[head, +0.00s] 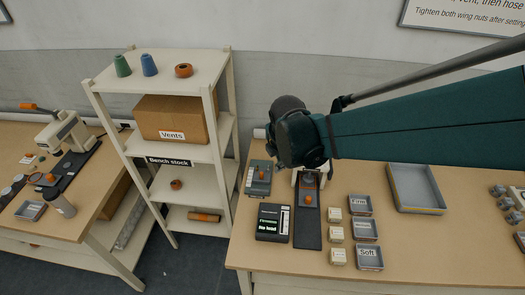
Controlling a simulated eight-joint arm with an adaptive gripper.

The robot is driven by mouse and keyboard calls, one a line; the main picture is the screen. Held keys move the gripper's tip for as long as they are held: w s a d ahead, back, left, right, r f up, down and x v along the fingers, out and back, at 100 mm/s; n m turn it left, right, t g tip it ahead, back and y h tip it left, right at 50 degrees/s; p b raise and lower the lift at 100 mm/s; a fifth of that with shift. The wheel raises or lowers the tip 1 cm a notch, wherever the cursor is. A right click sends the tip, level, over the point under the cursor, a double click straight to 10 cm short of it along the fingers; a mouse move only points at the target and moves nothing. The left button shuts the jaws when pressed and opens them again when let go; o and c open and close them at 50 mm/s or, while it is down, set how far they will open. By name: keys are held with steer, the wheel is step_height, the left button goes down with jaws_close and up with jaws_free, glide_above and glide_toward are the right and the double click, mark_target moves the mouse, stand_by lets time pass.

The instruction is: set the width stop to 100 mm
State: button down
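The dark end of my teal-sleeved arm, with my gripper (291,134), hangs over the back left of the right bench. No fingertips can be made out, so I cannot tell whether it is open or shut. Below it a dark plate (307,228) with a slot lies lengthwise on the bench, with an orange knob (308,199) near its far part. A pale machine behind the plate is mostly hidden by my arm. A small grey unit (258,178) with an orange knob stands left of the plate. No width scale is readable, and I cannot tell which part is the width stop.
A black box (272,222) with a green display reading "No load" stands left of the plate. Small pale blocks (336,234) and labelled grey trays (365,229) are to its right. A larger grey tray (416,187) lies farther right. A shelf (164,110) stands left.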

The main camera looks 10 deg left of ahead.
mark_target(255, 190)
steer(key=w+a+f+n, duration=0.2)
steer(key=a+f+n, duration=0.6)
steer(key=a+f, duration=0.1)
steer(key=shift+a+f+n+g+h+p, duration=0.3)
steer(key=shift+a+f+n+g, duration=0.1)
steer(key=shift+a, duration=0.5)
steer(key=shift+f, duration=0.1)
steer(key=shift+b+x, duration=0.45)
steer(key=shift+x, duration=4.25)
steer(key=w, duration=0.2)
steer(key=shift+w+d+f, duration=0.15)
steer(key=shift+w+d, duration=0.1)
steer(key=shift+w, duration=0.1)
steer(key=shift+w+d, duration=0.1)
steer(key=shift+w, duration=0.6)
